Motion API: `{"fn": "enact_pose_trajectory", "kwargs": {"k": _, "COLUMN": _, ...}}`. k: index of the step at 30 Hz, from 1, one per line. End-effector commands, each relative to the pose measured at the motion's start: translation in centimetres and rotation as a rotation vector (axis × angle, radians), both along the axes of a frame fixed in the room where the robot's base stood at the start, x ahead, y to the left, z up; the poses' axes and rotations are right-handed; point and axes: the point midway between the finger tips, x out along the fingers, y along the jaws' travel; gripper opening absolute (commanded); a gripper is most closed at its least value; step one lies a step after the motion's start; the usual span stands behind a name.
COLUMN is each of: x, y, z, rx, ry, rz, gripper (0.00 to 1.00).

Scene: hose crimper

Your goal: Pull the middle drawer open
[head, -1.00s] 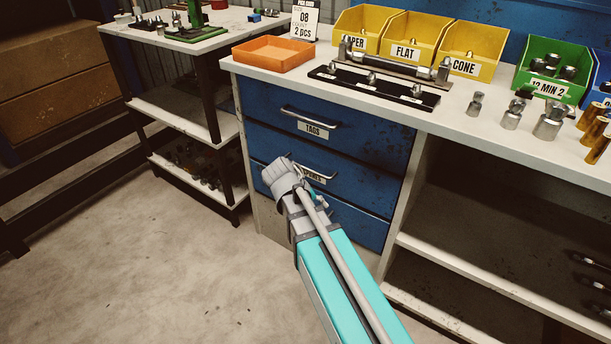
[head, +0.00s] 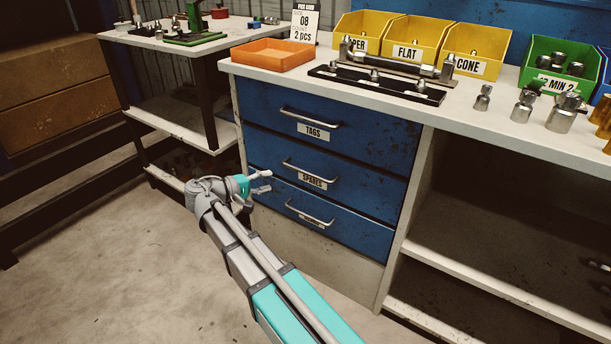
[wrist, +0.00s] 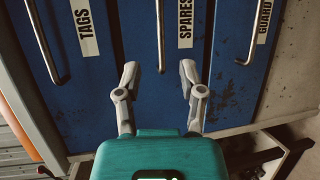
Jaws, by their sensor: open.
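The middle drawer (head: 347,186) is blue, labelled SPARES, and shut in the bench front. Its bar handle (head: 304,171) is pale metal; in the wrist view the handle (wrist: 161,38) runs up the picture, beyond and between the fingertips. My gripper (head: 262,182) is open and empty, left of the middle and bottom drawers in the head view. In the wrist view my gripper (wrist: 159,75) has its fingers spread, pointing at the drawer fronts. The fingertips look apart from the handle; the exact gap is hard to tell.
The TAGS drawer (head: 352,134) is above and another drawer (head: 343,228) below, both shut, with similar handles. An orange tray (head: 272,53) and yellow bins (head: 412,35) stand on the bench top. Open shelves are at right. The floor (head: 110,270) in front is clear.

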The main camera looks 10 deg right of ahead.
Motion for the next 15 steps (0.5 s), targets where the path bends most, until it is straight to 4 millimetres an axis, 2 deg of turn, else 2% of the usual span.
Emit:
{"fn": "enact_pose_trajectory", "kwargs": {"k": 10, "x": 0.1, "y": -0.2, "z": -0.1, "rx": 0.002, "ry": 0.001, "rz": 0.001, "gripper": 0.51}}
{"fn": "enact_pose_trajectory", "kwargs": {"k": 15, "x": 0.4, "y": -1.1, "z": -0.3, "rx": 0.003, "ry": 0.001, "rz": 0.0, "gripper": 0.51}}
